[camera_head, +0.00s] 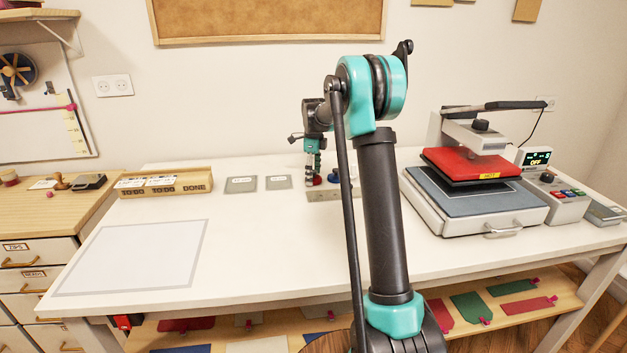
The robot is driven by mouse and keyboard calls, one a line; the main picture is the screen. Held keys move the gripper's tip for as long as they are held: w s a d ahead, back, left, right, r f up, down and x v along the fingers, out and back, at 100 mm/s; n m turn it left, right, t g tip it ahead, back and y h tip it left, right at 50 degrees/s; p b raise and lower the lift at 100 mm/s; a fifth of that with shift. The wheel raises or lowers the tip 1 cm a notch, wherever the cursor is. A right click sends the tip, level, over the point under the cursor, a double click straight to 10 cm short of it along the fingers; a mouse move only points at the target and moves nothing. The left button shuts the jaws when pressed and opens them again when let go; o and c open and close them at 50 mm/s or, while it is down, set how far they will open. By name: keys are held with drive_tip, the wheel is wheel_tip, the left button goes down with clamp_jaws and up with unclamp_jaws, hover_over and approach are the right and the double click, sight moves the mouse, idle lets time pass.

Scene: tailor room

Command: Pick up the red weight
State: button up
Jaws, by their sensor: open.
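The red weight (317,181) shows as a small round red shape on a light block (318,194) near the middle of the white table. My gripper (313,174) points down right at the red weight, with its fingers over or beside it. The fingers are open. They are small in the picture, and I cannot tell whether they touch the weight. A blue knob-like weight (334,176) stands just right of it on the same block. My arm hides the right part of the block.
A heat press (470,190) with a red upper plate and a control box (556,196) stand at the right. A wooden tray (165,184) and two grey squares (241,185) lie left of my gripper. The table's front left is clear apart from a flat marked rectangle (135,255).

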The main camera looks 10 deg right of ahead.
drive_tip(key=shift+c, duration=0.3)
drive_tip(key=c, duration=1.5)
drive_tip(key=shift+c, duration=0.2)
drive_tip(key=shift+r, duration=0.1)
